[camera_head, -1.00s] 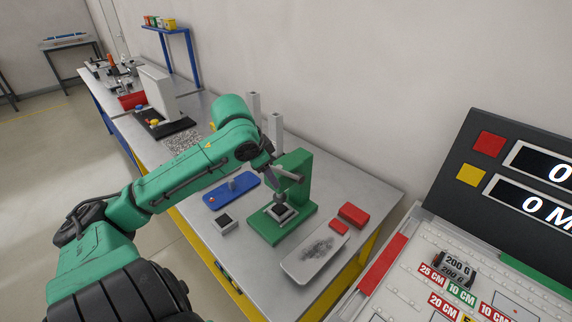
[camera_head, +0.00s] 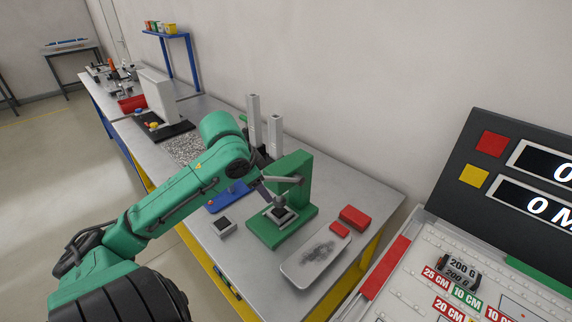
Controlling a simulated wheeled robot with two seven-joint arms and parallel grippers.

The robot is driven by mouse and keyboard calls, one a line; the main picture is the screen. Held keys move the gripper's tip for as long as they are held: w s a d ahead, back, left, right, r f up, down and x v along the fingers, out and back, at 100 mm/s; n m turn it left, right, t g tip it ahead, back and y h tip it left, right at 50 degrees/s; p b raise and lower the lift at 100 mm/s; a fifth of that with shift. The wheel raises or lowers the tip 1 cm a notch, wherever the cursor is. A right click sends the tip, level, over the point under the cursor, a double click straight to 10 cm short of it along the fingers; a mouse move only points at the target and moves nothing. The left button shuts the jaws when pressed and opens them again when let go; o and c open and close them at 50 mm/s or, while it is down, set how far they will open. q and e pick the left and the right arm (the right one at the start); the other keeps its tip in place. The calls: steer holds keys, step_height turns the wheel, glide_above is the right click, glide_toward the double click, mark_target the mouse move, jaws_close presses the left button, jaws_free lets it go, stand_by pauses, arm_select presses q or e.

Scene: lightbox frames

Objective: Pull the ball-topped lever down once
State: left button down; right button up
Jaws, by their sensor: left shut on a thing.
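A green press (camera_head: 295,190) stands on the metal workbench. Its grey lever arm (camera_head: 284,180) reaches out to the left from the press head and lies about level. My left gripper (camera_head: 263,187) is at the outer end of the lever and is shut on it. The ball top is hidden by my gripper and wrist. Below the press head, a dark square piece (camera_head: 281,213) sits on the green base. My right gripper is not in view.
A blue plate (camera_head: 229,198) lies partly behind my arm. A small block (camera_head: 223,227), a white tray (camera_head: 315,256) and red blocks (camera_head: 354,217) lie around the press. Two grey posts (camera_head: 254,118) stand behind it. A lettered panel fills the right side.

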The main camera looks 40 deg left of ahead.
arm_select(q)
steer(key=shift+s+f+b, duration=0.2)
steer(key=shift+s+f, duration=0.1)
steer(key=shift+f, duration=0.2)
steer(key=shift+s+f+b, duration=0.15)
steer(key=shift+s+f, duration=0.15)
steer(key=shift+f, duration=0.2)
steer(key=f, duration=0.1)
steer(key=s+f+b, duration=0.1)
steer(key=f, duration=0.1)
steer(key=f+b, duration=0.1)
steer(key=shift+s+a+f, duration=0.1)
steer(key=shift+s+f, duration=0.15)
steer(key=shift+s, duration=0.1)
steer(key=f, duration=0.1)
steer(key=f+b, duration=0.1)
steer(key=f, duration=0.1)
steer(key=f+b, duration=0.1)
steer(key=shift+s+f, duration=0.35)
steer(key=shift+f, duration=0.05)
stand_by(0.4)
